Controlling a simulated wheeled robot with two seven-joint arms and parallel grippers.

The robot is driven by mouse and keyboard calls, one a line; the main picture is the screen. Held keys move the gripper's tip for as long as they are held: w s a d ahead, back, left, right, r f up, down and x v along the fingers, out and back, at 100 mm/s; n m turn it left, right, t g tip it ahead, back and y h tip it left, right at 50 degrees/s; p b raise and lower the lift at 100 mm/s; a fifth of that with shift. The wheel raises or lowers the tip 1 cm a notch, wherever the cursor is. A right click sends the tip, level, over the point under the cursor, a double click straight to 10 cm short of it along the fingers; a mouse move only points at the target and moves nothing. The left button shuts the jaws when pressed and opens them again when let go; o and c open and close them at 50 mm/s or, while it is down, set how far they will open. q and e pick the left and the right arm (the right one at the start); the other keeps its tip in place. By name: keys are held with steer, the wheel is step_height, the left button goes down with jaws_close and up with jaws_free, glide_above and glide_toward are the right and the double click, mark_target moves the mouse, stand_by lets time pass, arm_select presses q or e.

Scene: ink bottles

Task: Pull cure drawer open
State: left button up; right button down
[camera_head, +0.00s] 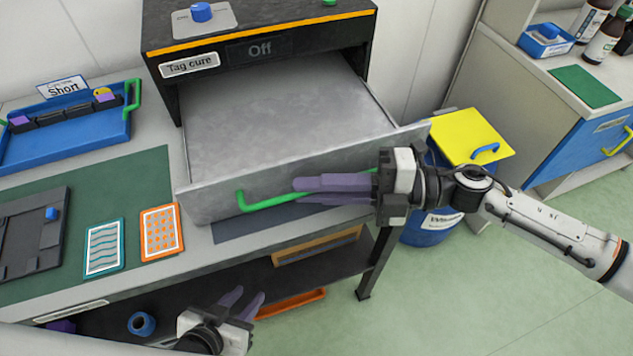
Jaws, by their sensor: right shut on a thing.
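The black cure box labelled "Tag cure" (190,64) stands at the back of the table, with "Off" on its display. Its grey metal drawer (280,110) is pulled well out toward me, and its inside looks empty. A green bar handle (268,201) runs along the drawer front. My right gripper (300,190) is shut on this handle, and its purple fingers hide the handle's right part. My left gripper (245,300) is low in front of the table's lower shelf, away from the drawer, with its two fingers apart and nothing between them.
A blue tray marked "Short" (115,128) lies on the table at left. A green mat holds a dark plate (25,240) and two patterned cards (160,232). A blue waste bin with a yellow lid (470,132) stands right of the drawer. Open floor lies at lower right.

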steer(key=c, duration=1.8)
jaws_free()
steer(key=shift+c, duration=0.2)
steer(key=shift+d, duration=0.1)
steer(key=d+b, duration=0.2)
steer(key=d, duration=0.8)
steer(key=shift+w+r, duration=0.15)
steer(key=shift+r, duration=0.25)
